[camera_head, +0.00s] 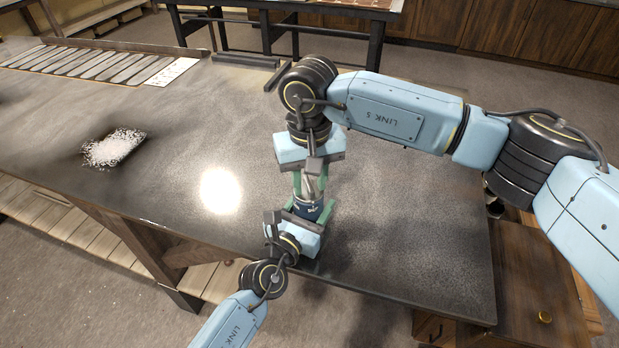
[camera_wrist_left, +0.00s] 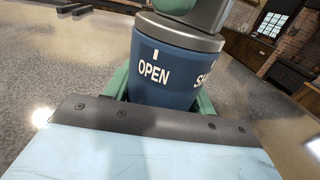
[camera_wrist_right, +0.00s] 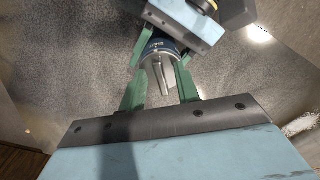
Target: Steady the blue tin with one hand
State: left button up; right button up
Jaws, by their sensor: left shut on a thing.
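The blue tin (camera_head: 309,212) stands on the dark worktop near its front edge. It has a grey top with an upright fin-like handle (camera_wrist_right: 161,72). In the left wrist view its blue side (camera_wrist_left: 165,75) reads "OPEN", with part of a second word to the right. My left gripper (camera_head: 308,214) is shut on the tin from the front, a green finger on either side. My right gripper (camera_head: 310,182) points down from above. Its green fingers (camera_wrist_right: 162,82) are apart, on either side of the grey handle, with gaps showing.
A heap of white granules (camera_head: 116,148) lies on a dark patch to the left. A row of flat grey strips (camera_head: 90,64) and a white card (camera_head: 173,72) lie at the far left. A lower wooden cabinet (camera_head: 530,290) stands at the right. The worktop between is clear.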

grip_shut()
jog(key=shift+m, duration=0.4)
jog(key=m, duration=0.3)
jog(key=shift+a, duration=0.1)
jog(key=m, duration=0.3)
jog(key=shift+a+m, duration=0.1)
jog(key=shift+m, duration=0.2)
jog(key=m, duration=0.6)
jog(key=shift+w+a, duration=0.15)
jog(key=shift+m, duration=0.4)
grip_release()
